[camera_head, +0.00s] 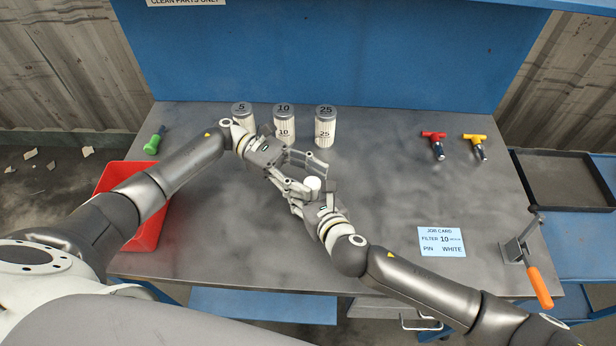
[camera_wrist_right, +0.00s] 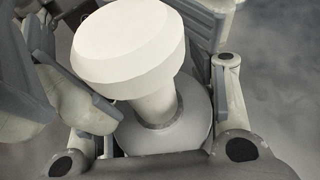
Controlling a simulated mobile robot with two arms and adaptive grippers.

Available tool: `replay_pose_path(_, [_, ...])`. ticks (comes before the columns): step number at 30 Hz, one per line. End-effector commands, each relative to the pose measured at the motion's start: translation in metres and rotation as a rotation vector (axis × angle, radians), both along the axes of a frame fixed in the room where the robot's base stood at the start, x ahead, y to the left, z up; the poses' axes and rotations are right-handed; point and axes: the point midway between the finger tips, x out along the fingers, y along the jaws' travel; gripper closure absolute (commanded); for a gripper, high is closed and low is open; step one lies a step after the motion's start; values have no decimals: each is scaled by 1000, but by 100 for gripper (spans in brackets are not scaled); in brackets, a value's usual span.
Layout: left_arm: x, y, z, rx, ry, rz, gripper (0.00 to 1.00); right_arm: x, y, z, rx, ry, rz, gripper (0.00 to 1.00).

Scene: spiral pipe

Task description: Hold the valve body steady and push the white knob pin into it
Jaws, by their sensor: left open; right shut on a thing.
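The white knob pin (camera_head: 312,183) shows as a round white head between my two grippers, near the middle of the table. In the right wrist view the white knob (camera_wrist_right: 130,45) stands on a narrower stem. The stem enters a pale round piece (camera_wrist_right: 185,125), which looks like the top of the valve body. The rest of the body is hidden. My right gripper (camera_head: 318,195) is shut around this piece, with its fingers on either side. My left gripper (camera_head: 298,172) is open, with its fingers close beside the knob. Whether they touch it, I cannot tell.
Three filter canisters, marked 5 (camera_head: 243,117), 10 (camera_head: 284,122) and 25 (camera_head: 325,127), stand behind. A red tray (camera_head: 149,232) and green-handled tool (camera_head: 154,140) are left. Red (camera_head: 434,144) and yellow (camera_head: 476,146) T-handled pins, a job card (camera_head: 441,241) and an orange-handled lever (camera_head: 539,286) are right.

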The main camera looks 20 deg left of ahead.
Motion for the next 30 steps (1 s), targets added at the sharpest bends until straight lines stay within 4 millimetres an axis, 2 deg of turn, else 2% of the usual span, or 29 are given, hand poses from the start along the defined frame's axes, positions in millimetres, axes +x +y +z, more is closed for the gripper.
replay_pose_path(1, [-4,1,-7,14,10,-7,44,6,-3,2,-1,-5,-12,63])
replay_pose_path(5, [-3,6,-7,15,10,-6,44,7,-4,2,-1,-6,-14,63])
replay_pose_path(8, [0,18,-7,16,11,-4,44,7,-4,2,-1,-6,-15,63])
replay_pose_path(15, [14,68,1,8,5,1,44,5,-2,3,0,-6,-9,63])
replay_pose_path(21, [22,99,6,3,1,1,44,4,-1,2,1,-6,-6,63])
replay_pose_path(30, [26,117,7,1,0,0,44,3,-1,3,2,-5,-5,63])
